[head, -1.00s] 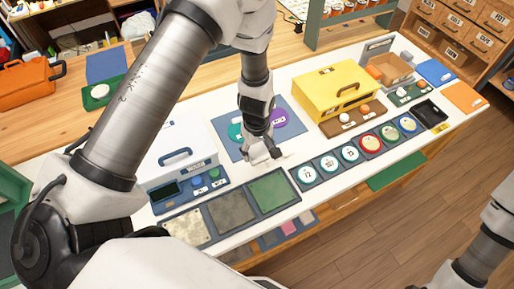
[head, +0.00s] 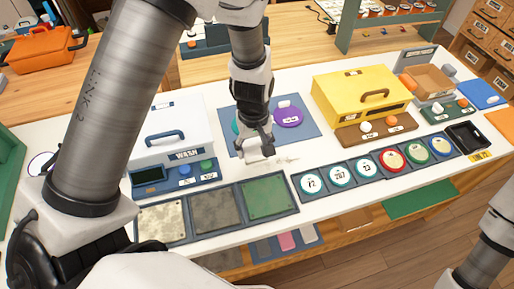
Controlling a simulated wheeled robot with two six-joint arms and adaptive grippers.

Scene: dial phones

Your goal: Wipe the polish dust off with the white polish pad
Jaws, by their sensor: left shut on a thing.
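My left gripper (head: 257,146) is shut on a small white block, which I take to be the white polish pad (head: 256,157). The pad is low over the white table, just in front of the blue mat; I cannot tell whether it touches the surface. Pale greyish streaks, likely the polish dust (head: 287,160), lie on the table just right of the pad. The gripper and arm partly cover the blue mat and a teal disc on it. My right gripper is outside the picture; only part of my right arm shows at the lower right.
A purple disc (head: 288,117) lies on the blue mat (head: 306,130). The white WASH box (head: 172,124) stands left, the yellow box (head: 352,92) right. In front are a green panel (head: 268,198) and a row of round dials (head: 338,175). A strip of bare table lies between.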

